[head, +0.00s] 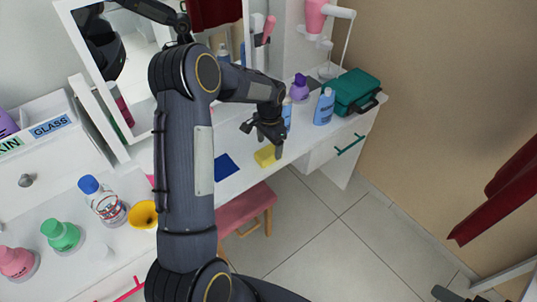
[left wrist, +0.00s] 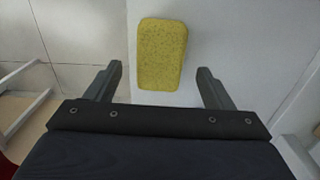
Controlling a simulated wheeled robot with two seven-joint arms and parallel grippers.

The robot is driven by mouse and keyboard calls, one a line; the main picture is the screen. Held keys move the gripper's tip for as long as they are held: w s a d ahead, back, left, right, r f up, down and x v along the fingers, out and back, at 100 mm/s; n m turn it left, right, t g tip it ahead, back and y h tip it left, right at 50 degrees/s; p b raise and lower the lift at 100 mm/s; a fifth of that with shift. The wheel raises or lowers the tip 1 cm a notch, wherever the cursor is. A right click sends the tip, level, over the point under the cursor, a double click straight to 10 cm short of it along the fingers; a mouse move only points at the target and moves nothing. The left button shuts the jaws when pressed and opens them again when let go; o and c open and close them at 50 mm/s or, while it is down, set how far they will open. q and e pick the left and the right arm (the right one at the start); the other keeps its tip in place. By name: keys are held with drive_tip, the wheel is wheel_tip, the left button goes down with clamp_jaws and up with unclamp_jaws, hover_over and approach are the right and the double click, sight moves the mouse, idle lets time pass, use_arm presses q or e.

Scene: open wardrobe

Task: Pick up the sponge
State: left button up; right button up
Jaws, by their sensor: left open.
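The yellow sponge (head: 265,156) lies on the white tabletop near its front edge in the head view. In the left wrist view the sponge (left wrist: 161,54) lies flat, long side running away from me, a little ahead of and between my fingertips. My left gripper (head: 262,145) is open and above the sponge, with its fingers apart on either side in the left wrist view (left wrist: 160,82). Nothing is between the fingers' tips except the near end of the sponge below. Whether they touch the table cannot be told. My right gripper is not clearly seen.
A blue bottle (head: 324,107), a purple bottle (head: 299,88) and a green case (head: 352,92) stand right of my gripper. A dark blue flat piece (head: 225,167) lies to the left. A pink stool (head: 247,209) is below the table edge. A mirror (head: 130,65) stands behind.

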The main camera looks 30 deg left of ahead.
sight(267, 152)
use_arm(q)
drive_tip(key=f, duration=0.4)
drive_tip(key=shift+s+a+p, duration=0.15)
drive_tip(key=shift+s+p, duration=0.15)
drive_tip(key=shift+s, duration=0.05)
drive_tip(key=shift+c, duration=0.3)
drive_tip(key=c, duration=1)
